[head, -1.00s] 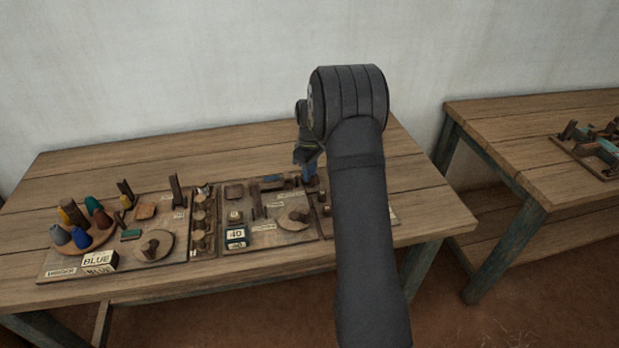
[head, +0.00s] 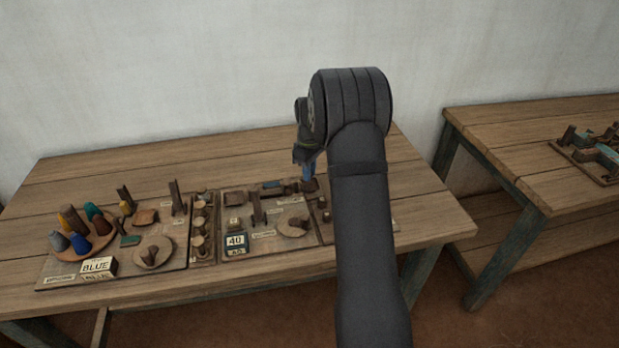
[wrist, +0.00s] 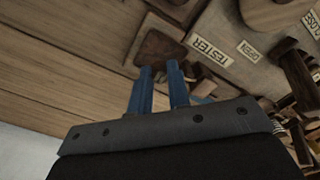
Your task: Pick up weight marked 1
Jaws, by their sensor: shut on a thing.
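My gripper (head: 308,174) is over the back right of the middle board on the table, its blue fingers pointing down. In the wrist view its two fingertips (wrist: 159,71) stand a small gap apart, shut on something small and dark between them. A brown square piece (wrist: 157,46) lies right at the tips, and a dark brown block (head: 310,186) shows under the fingers in the head view. I cannot tell whether this piece is what is held. No mark 1 is readable on any weight. Several round wooden pieces (head: 199,222) stand in a narrow tray.
A label reading TESTER (wrist: 207,49) is beside the fingers. A 40 card (head: 236,241) stands on the middle board. The table's back (head: 150,160) is clear. My arm hides part of the right board.

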